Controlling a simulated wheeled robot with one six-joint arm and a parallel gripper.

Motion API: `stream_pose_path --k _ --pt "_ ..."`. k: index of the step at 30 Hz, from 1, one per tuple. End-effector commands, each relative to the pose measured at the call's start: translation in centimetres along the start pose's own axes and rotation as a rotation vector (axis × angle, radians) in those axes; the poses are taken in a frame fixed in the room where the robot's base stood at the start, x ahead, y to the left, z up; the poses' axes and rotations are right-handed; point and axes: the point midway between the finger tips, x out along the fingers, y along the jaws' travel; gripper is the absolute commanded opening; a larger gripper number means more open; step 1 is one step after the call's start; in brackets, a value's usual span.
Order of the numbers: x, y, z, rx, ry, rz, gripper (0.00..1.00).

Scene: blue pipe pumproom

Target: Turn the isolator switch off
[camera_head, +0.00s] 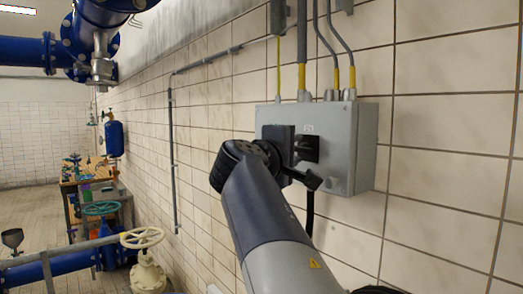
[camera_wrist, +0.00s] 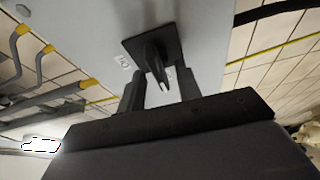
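The isolator switch (camera_wrist: 152,48) is a black square plate with a protruding black handle, mounted on a grey wall box (camera_head: 342,145). In the head view the switch (camera_head: 307,149) sits on the box front, beside my gripper. In the wrist view my gripper (camera_wrist: 160,76) has its two dark fingers apart, one on each side of the handle's end. A gap shows between each finger and the handle, so it looks open and not clamped. A small white label reading ON lies left of the handle. My gripper and wrist partly hide the box's left side in the head view.
Conduits with yellow sleeves (camera_head: 302,76) rise from the box top. A black cable hangs below it. The tiled wall (camera_head: 440,120) is bare to the right. Blue pipes (camera_head: 25,50), a cream handwheel valve (camera_head: 142,238) and a cluttered bench (camera_head: 88,180) stand left.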

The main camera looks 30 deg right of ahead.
Motion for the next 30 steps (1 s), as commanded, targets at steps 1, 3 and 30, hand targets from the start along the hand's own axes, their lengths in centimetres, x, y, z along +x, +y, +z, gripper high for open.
stream_pose_path --k 1,3,30 --pt "0.0 0.0 0.0 0.0 0.0 0.0 0.33" --pt "0.0 0.0 0.0 0.0 0.0 -0.001 0.33" --pt "-10.2 -0.1 -0.1 0.001 0.003 0.001 0.33"
